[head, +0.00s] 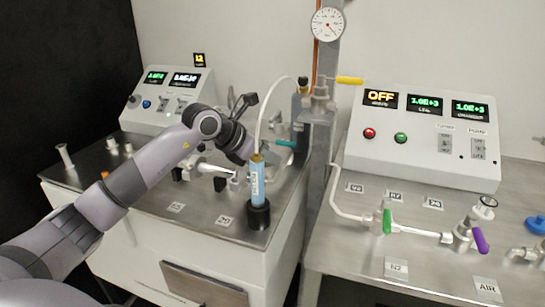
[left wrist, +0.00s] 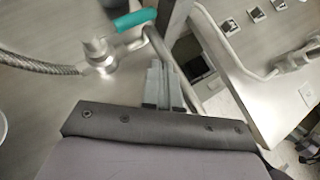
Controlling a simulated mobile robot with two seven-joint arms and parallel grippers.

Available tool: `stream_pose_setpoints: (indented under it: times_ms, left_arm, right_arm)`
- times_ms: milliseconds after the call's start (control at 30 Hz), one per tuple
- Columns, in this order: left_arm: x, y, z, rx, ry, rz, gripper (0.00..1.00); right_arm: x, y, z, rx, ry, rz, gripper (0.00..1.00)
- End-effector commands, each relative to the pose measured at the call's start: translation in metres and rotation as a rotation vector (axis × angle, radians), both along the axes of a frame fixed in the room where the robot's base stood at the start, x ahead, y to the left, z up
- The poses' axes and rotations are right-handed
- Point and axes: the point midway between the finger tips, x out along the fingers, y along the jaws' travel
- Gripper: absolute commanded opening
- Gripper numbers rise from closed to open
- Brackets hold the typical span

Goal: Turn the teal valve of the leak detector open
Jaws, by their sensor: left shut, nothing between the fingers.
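The teal valve handle (head: 286,143) sits at the right rear of the left bench, close to the grey post. In the left wrist view the teal handle (left wrist: 135,20) points right from a metal valve body (left wrist: 99,52) with a braided hose on its left. My left gripper (head: 271,157) is beside the handle in the head view, partly hidden behind the blue cylinder. In the left wrist view my left gripper (left wrist: 165,72) is shut and empty, below the handle in the picture and apart from it. My right gripper is not in view.
A blue cylinder (head: 257,183) stands upright in a black holder in front of my gripper. The grey post (head: 318,160) rises between the benches. The right bench holds a control box (head: 425,137) reading OFF, a green-handled valve (head: 387,221) and a purple-handled valve (head: 480,239).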

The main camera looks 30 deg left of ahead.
Motion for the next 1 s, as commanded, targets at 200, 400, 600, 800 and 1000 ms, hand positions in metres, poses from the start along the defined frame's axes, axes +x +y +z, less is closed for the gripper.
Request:
stream_pose_setpoints:
  times_ms: [200, 400, 600, 800, 1000]
  left_arm:
    - [-0.026, -0.004, 0.021, 0.005, -0.004, -0.001, 0.0]
    - [-0.053, -0.011, 0.043, 0.004, -0.003, -0.002, 0.0]
    - [-0.071, -0.016, 0.059, 0.001, -0.001, -0.001, 0.0]
    - [-0.076, -0.017, 0.063, 0.0, 0.0, 0.0, 0.0]
    - [-0.076, -0.017, 0.063, 0.0, 0.0, 0.0, 0.0]
  right_arm:
    - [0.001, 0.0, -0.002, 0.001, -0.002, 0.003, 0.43]
    - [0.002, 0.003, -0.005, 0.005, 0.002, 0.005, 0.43]
    - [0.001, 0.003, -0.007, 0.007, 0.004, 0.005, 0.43]
    - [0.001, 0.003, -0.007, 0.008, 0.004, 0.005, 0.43]
    - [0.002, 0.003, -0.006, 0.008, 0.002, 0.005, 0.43]
